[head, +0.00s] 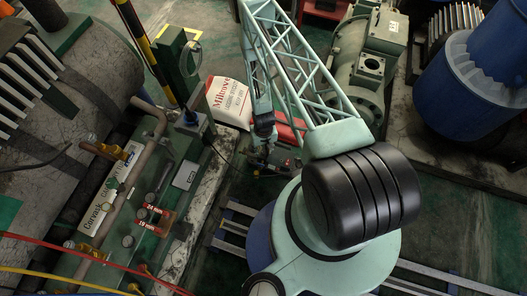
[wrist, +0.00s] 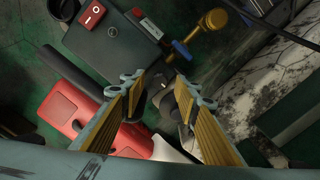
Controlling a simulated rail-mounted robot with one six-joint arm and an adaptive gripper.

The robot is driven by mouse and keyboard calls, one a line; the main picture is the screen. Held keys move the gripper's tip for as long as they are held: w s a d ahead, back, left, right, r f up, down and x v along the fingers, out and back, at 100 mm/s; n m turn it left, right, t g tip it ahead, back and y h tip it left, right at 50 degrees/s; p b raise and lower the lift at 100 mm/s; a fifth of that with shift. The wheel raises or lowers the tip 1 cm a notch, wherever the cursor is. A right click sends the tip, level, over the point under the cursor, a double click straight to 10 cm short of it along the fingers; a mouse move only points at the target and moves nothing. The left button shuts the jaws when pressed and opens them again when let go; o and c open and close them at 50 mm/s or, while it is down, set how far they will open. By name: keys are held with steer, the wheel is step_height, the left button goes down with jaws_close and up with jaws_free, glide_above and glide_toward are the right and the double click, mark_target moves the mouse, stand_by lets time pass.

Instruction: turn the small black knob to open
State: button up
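My gripper (wrist: 158,82) is open in the wrist view, its two yellow-padded fingers spread apart. Small dark rounded parts (wrist: 163,101) show in the gap between the fingers; one may be the small black knob, but I cannot tell for sure. The fingers do not visibly close on anything. A grey box (wrist: 112,45) with a red switch (wrist: 92,14) lies beyond the fingertips. A blue-handled valve (wrist: 183,49) and a brass fitting (wrist: 214,21) are at its right. In the head view my gripper (head: 264,132) hangs over this small equipment (head: 272,162); its fingers are too small to read.
A red container (wrist: 72,108) lies left of the fingers. A pale, stained block edge (wrist: 250,72) is at the right. In the head view, a green panel (head: 150,190) with pipes and brass valves stands left, and a white-and-red Milrowe package (head: 229,101) lies behind.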

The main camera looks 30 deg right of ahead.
mark_target(264, 152)
step_height(264, 152, up, 11)
steer(key=shift+r, duration=0.2)
stand_by(0.7)
stand_by(0.5)
steer(key=shift+r, duration=0.1)
